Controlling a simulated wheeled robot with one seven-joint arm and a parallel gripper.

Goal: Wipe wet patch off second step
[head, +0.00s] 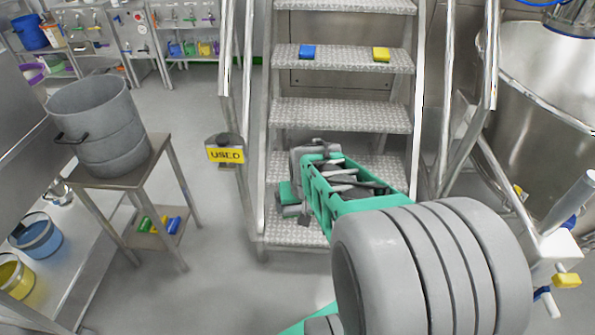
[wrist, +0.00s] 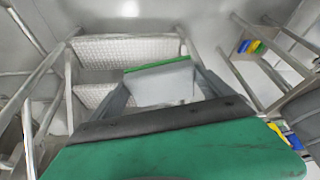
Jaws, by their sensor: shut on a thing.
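The metal steps rise in the middle of the head view. The second step from the bottom (head: 378,168) is partly hidden behind my arm, and I cannot make out a wet patch on it. My gripper (head: 292,200) is over the left part of the lower steps. It is shut on a green-and-grey pad (head: 287,193). In the wrist view the pad (wrist: 160,82) sits between the grey fingers, with a green edge and a pale grey face. Whether the pad touches a step cannot be told.
A blue block (head: 307,51) and a yellow block (head: 381,54) lie on a higher step. A bin marked USED (head: 225,153) hangs by the left rail. A grey drum (head: 100,125) stands on a stand (head: 165,152) at left.

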